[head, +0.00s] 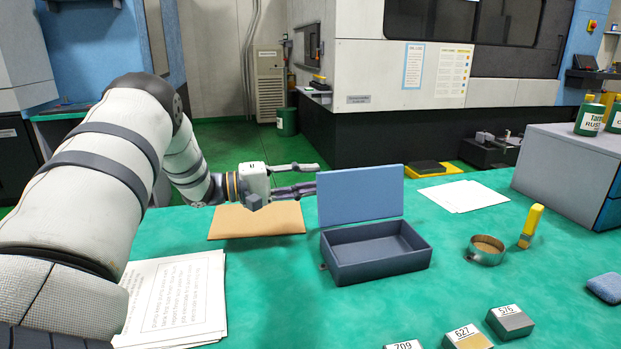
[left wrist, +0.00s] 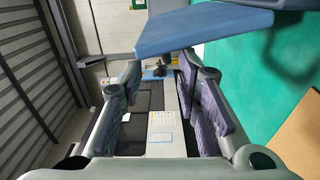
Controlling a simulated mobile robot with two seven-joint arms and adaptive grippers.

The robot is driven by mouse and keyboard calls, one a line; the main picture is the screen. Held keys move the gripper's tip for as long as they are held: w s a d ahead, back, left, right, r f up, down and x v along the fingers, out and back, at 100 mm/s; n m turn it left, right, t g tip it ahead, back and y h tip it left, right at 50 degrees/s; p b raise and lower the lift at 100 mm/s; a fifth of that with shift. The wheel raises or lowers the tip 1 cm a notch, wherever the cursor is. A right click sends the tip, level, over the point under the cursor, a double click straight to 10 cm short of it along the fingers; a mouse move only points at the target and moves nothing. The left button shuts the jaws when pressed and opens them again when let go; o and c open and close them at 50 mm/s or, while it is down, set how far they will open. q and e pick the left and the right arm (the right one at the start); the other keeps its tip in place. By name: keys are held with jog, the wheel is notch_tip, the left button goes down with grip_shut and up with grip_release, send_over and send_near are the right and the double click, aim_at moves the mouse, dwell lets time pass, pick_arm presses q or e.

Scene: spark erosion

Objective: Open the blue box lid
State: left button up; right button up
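The box (head: 376,252) is dark blue-grey, and its inside is open and empty. Its light blue lid (head: 360,195) stands upright along the back edge of the box. My left gripper (head: 316,178) is just left of the lid's upper left part, with its fingers pointing right and spread apart. Nothing is between the fingers. In the left wrist view the lid (left wrist: 205,28) crosses the top, beyond the open fingers; I cannot tell whether a fingertip touches it. My right gripper is in neither view.
A tan board (head: 257,221) lies under my left gripper, and printed sheets (head: 178,300) lie at the front left. Right of the box are a round tin (head: 486,250), a yellow-handled brush (head: 531,226) and a grey cabinet (head: 570,170). Several numbered blocks (head: 510,322) sit in front.

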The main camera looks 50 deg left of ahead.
pick_arm(q)
jog(key=p+v, duration=0.3)
jog(key=v, duration=1)
jog(key=shift+s+a, duration=0.2)
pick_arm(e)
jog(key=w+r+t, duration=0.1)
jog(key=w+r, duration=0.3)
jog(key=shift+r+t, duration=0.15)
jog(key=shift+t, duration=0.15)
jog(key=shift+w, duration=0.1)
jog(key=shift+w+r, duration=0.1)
